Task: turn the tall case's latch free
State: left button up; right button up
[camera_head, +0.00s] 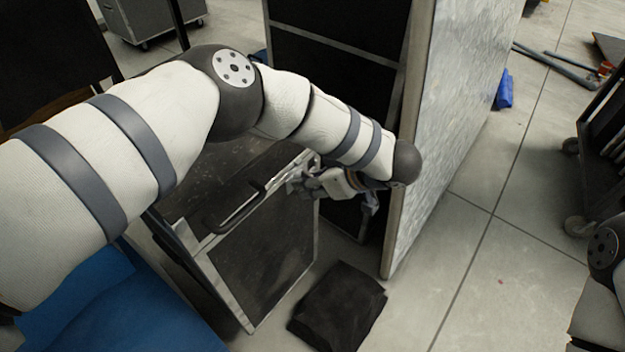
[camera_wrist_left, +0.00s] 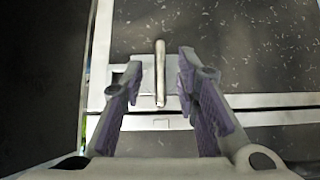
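The case (camera_head: 262,245) is black with bright metal edges and a dark handle, and stands at the middle of the head view. In the left wrist view its latch (camera_wrist_left: 160,72) shows as a slim, upright metal bar on a plate at the case's metal edging. My left gripper (camera_head: 300,185) is at the case's upper right edge, partly hidden by my arm in the head view. In the wrist view its purple-padded fingers (camera_wrist_left: 160,90) are apart, one on each side of the latch bar, with gaps beside it. My right gripper is out of view.
A tall pale panel (camera_head: 450,110) stands close to the right of my left gripper. A black soft block (camera_head: 338,305) lies on the floor before the case. A blue surface (camera_head: 130,310) is at lower left. A wheeled cart (camera_head: 600,150) stands at right; floor between is clear.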

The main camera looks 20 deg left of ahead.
pick_arm(q)
jog(key=v, duration=1.2)
